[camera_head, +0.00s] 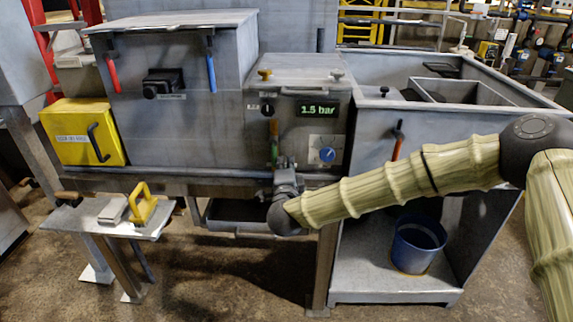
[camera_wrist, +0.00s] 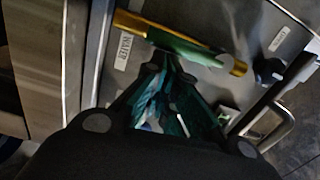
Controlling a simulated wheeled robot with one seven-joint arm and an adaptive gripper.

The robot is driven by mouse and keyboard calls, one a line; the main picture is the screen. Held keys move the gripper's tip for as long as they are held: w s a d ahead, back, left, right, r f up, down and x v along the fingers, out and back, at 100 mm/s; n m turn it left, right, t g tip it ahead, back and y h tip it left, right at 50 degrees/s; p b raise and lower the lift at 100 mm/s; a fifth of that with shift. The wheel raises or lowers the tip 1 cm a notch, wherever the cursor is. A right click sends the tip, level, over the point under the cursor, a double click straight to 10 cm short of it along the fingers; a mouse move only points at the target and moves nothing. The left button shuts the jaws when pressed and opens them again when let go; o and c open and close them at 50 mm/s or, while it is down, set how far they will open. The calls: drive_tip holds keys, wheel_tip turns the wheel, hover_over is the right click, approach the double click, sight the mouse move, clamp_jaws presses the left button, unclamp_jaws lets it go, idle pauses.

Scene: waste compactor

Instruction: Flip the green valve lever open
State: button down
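The green valve lever (camera_head: 274,153) hangs on the front of the grey machine, just left of the pressure display. In the wrist view the green lever (camera_wrist: 188,48) lies slantwise along a brass-coloured bar, beside a "WATER" label. My gripper (camera_head: 284,165) is right at the lever's lower end in the head view and hides part of it. In the wrist view the dark fingers of my gripper (camera_wrist: 170,70) draw close together just below the lever. Dark teal surfaces show between them. Whether the fingertips touch or grasp the lever cannot be told.
The display (camera_head: 318,110) reads 1.5 bar, with a blue knob (camera_head: 327,155) below it. A red handle (camera_head: 112,72) and a blue handle (camera_head: 211,68) are further left. A side table (camera_head: 90,222) stands at left. A blue bucket (camera_head: 414,246) sits on the lower shelf at right.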

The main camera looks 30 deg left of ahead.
drive_tip(key=s+d, duration=0.8)
drive_tip(key=shift+d, duration=0.15)
drive_tip(key=shift+s, duration=0.1)
idle(0.6)
drive_tip(key=s+d+f+n+g+h+p, duration=0.1)
drive_tip(key=s+d+f+n+g+p, duration=0.2)
drive_tip(key=d+f, duration=0.45)
drive_tip(key=s+d+f+n+g+h, duration=0.1)
drive_tip(key=s+d+f+n+g, duration=0.3)
drive_tip(key=f, duration=0.6)
drive_tip(key=s+d+f+n+g+p, duration=0.1)
drive_tip(key=s+d+f+p, duration=0.1)
drive_tip(key=s+d+f, duration=0.5)
drive_tip(key=s+d+f+n+g+h+p, duration=0.1)
drive_tip(key=s+d+f+g+h+p, duration=0.1)
drive_tip(key=s+d, duration=0.8)
drive_tip(key=s+d+f+n+g+h+p, duration=0.2)
drive_tip(key=s+d+g, duration=0.4)
drive_tip(key=s+d, duration=0.5)
drive_tip(key=d+f+h, duration=0.1)
drive_tip(key=d+f, duration=0.1)
drive_tip(key=d, duration=0.7)
drive_tip(key=shift+s+f+h, duration=0.3)
drive_tip(key=shift+h, duration=0.1)
